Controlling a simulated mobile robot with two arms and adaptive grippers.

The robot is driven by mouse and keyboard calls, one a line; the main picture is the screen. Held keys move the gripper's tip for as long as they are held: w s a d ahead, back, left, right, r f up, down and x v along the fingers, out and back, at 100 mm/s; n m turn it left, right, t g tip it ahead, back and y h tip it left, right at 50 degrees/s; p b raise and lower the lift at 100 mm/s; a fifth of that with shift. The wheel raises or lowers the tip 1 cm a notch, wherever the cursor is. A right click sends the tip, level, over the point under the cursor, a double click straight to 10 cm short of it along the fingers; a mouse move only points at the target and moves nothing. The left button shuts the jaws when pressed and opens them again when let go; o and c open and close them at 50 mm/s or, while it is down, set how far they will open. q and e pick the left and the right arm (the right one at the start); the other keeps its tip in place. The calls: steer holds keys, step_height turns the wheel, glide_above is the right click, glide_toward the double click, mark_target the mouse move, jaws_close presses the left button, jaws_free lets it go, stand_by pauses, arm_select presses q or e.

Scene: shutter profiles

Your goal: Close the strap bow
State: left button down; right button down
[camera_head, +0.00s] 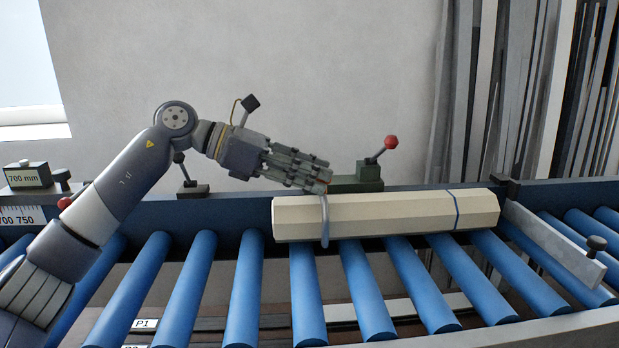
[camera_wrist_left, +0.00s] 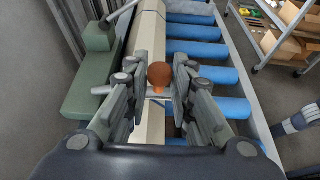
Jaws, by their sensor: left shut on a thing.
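The strap bow (camera_head: 325,222) is a grey-blue curved piece. In the head view it runs from my left fingertips down the front face of a cream profile bundle (camera_head: 385,214), near the bundle's left end. My left gripper (camera_head: 322,180) is over the bundle's top back edge. In the left wrist view the gripper (camera_wrist_left: 156,85) is shut on a brown-red knob (camera_wrist_left: 160,74) with orange below it, above the cream bundle (camera_wrist_left: 149,45). The fingers partly hide the knob and the bow's upper end. My right gripper is out of view.
The bundle lies across blue rollers (camera_head: 365,290). A green block (camera_head: 357,179) with a red-knobbed lever (camera_head: 383,150) stands behind it. A thin blue band (camera_head: 456,209) circles its right part. A pale angled plate (camera_head: 552,248) is at its right end. Rollers to the left are bare.

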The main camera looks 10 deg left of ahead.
arm_select(q)
steer(key=shift+f, duration=0.15)
steer(key=c, duration=1.4)
jaws_free()
steer(key=shift+a+r, duration=0.2)
steer(key=shift+a, duration=0.1)
steer(key=v, duration=1.1)
steer(key=shift+s, duration=0.25)
steer(key=shift+a, duration=0.1)
